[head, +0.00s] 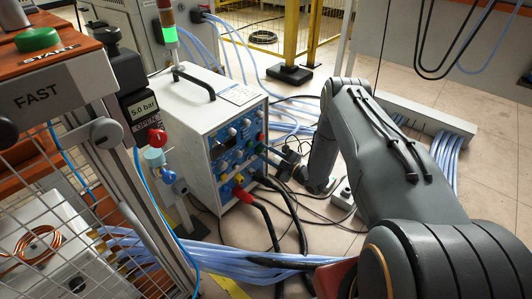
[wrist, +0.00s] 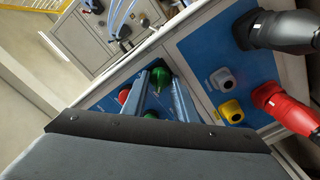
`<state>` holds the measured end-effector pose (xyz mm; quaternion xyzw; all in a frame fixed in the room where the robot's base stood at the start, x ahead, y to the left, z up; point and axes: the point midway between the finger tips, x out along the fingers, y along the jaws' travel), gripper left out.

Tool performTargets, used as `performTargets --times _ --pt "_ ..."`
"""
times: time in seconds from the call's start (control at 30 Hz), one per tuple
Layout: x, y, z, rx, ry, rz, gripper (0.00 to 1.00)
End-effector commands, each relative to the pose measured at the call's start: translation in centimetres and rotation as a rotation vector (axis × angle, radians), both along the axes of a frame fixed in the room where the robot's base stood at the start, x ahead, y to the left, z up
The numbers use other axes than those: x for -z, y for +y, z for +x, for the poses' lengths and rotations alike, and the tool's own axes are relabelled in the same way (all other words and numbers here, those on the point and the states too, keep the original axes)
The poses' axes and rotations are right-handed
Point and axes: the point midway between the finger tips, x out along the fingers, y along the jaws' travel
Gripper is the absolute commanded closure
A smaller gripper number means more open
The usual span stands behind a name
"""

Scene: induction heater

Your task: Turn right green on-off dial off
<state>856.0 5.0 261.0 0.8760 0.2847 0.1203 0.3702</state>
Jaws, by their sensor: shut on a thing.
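The white heater unit (head: 205,125) with a blue control panel stands left of my arm in the head view. My gripper (head: 271,152) reaches the right side of that panel. In the wrist view, my gripper (wrist: 164,80) has its two fingers on either side of a green dial (wrist: 159,78) and is shut on it. A second green knob (wrist: 150,115) and a red knob (wrist: 124,96) show close to the fingers. The dial's pointer angle cannot be read. In the head view, my gripper partly hides this part of the panel.
Black and red cable plugs (wrist: 275,31) stick out of the panel beside grey and yellow knobs (wrist: 231,111). Cables (head: 293,215) hang in front of the unit.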

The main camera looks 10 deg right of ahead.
Motion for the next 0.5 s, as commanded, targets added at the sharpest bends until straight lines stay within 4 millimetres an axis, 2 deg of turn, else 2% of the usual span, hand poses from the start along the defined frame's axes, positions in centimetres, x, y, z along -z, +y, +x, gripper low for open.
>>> performTargets --times 0.3,0.33,0.43,0.5 --pt "-0.04 -0.14 0.1 0.003 -0.001 -0.002 0.96" --pt "-0.04 -0.14 0.1 0.003 -0.001 -0.002 0.71" --pt "-0.04 -0.1 0.08 0.002 -0.002 -0.001 0.56" --pt "-0.04 -0.03 0.06 0.001 -0.001 -0.002 0.56"
